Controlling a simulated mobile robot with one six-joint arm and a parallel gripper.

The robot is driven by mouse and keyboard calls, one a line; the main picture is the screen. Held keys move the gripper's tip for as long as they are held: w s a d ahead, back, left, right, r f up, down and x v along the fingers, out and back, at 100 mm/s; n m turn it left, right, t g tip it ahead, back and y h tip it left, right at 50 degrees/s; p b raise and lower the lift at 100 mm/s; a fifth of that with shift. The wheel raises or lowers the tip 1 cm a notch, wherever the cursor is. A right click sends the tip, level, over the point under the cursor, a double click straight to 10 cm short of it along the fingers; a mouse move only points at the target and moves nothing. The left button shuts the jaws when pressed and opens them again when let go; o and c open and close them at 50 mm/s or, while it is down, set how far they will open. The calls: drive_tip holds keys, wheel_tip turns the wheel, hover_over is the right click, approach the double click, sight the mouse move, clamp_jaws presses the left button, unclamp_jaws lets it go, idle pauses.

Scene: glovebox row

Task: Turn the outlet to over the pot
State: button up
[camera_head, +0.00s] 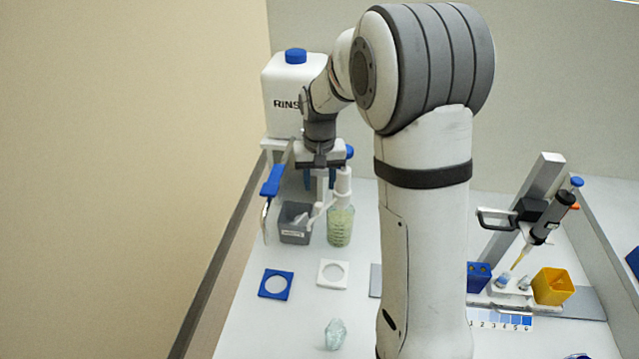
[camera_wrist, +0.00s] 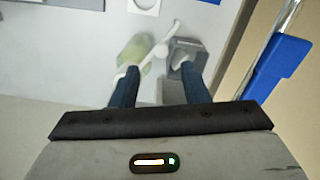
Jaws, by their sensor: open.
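The white outlet (camera_wrist: 151,57) shows in the wrist view as a thin slanting bar between the beaker and a grey square container. In the head view, a white upright fitting (camera_head: 343,186) stands behind the beaker, with a white arm slanting down to the left. The grey container (camera_head: 294,237) has a pale label; I cannot tell whether it is the pot. The clear beaker (camera_head: 340,238) holds pale green contents. My gripper (camera_wrist: 160,90) is open and empty, its blue fingers pointing down on either side of the outlet region, apart from the bar. My wrist partly hides the fitting.
A white RINSE tank (camera_head: 290,85) with a blue cap stands behind. A blue-handled tool (camera_head: 271,181) hangs left of the container. A blue ring plate (camera_head: 276,284), a white ring plate (camera_head: 333,273) and a glassy lump (camera_head: 335,334) lie in front. A pipette stand (camera_head: 535,210) is right.

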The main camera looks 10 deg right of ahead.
drive_tip(key=shift+r, duration=0.25)
drive_tip(key=shift+c, duration=0.3)
